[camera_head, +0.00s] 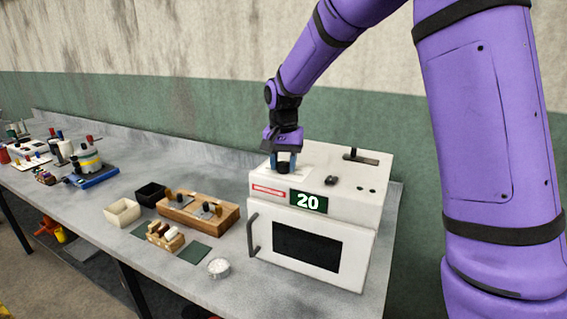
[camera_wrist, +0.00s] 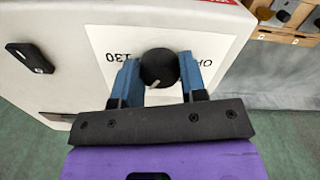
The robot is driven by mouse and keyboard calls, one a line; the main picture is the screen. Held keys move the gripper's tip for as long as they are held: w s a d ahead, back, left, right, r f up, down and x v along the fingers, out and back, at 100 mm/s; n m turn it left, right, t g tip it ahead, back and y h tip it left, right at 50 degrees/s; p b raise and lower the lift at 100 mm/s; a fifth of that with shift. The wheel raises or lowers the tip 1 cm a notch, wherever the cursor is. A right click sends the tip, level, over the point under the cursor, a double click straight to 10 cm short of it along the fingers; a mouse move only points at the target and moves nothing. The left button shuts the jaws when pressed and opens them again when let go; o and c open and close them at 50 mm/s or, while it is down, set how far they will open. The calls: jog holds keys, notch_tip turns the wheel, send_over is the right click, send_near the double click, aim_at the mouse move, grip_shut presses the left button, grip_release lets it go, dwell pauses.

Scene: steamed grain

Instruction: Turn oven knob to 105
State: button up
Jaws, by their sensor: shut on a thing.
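The white oven (camera_head: 310,254) stands on the grey table, with a green display (camera_head: 308,202) on its front reading 20. The round black oven knob (camera_wrist: 158,68) sits on a white label (camera_wrist: 106,42) on the oven's top, and a pale pointer mark shows on it. The label bears "130" on its left and partly hidden letters on its right. My gripper (camera_wrist: 158,82) has its blue fingers on either side of the knob and is shut on it. In the head view my gripper (camera_head: 285,165) points down onto the knob at the oven's top left.
A dark handle-like part (camera_head: 360,156) and a small black part (camera_head: 330,180) are on the oven's top. To the left are a wooden block (camera_head: 228,218), a white tray (camera_head: 122,213), a black box (camera_head: 151,193) and a small round dish (camera_head: 218,268).

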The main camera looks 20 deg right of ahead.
aim_at(284, 163)
jog(key=o, duration=0.9)
jog(key=shift+r, duration=0.15)
notch_tip(284, 163, up, 11)
jog(key=shift+f, duration=0.2)
